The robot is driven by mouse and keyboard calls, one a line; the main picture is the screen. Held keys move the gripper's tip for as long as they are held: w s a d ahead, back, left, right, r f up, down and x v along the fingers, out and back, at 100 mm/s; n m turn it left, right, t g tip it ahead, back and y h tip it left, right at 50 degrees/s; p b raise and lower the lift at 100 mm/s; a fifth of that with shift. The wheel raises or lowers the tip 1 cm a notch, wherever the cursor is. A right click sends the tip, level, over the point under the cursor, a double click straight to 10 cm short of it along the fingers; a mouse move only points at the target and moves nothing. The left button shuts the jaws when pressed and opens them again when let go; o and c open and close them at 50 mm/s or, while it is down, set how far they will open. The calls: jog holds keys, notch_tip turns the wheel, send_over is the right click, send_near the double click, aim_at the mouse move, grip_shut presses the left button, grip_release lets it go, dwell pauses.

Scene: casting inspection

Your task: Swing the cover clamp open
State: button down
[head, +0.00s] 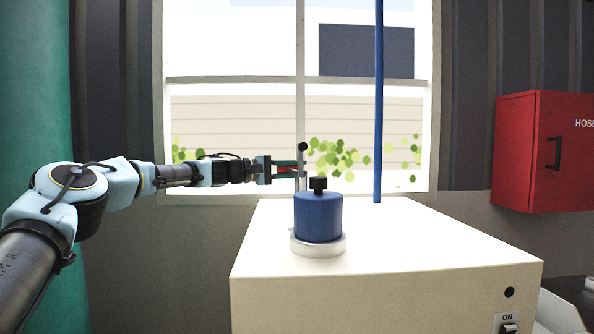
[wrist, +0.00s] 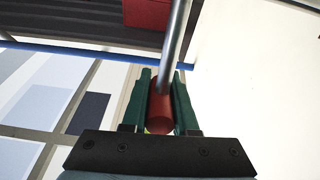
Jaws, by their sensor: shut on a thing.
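My gripper (head: 290,169) reaches in from the left, and its green fingers are shut on the red handle of the cover clamp. In the wrist view, the red handle (wrist: 159,108) sits between both fingers of my gripper (wrist: 162,78), with a grey metal rod (wrist: 177,38) running out beyond it. In the head view, a grey upright post (head: 301,168) with a dark ball top stands at the fingertips, behind and left of the blue cover (head: 318,217). The cover has a black knob (head: 318,184) and sits on a white ring (head: 318,246). The clamp's joint is not clear.
The cream cabinet (head: 400,255) carries the cover and has an ON switch (head: 508,328) at its front right. A blue upright pole (head: 378,110) stands at the back. A red hose box (head: 545,150) hangs at right. The cabinet top right of the cover is clear.

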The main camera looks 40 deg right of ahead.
jog(key=shift+f, duration=0.25)
jog(key=c, duration=0.7)
grip_release()
jog(key=shift+r, duration=0.1)
jog(key=shift+a, duration=0.1)
jog(key=shift+b+v, duration=2.2)
jog(key=shift+v, duration=3.1)
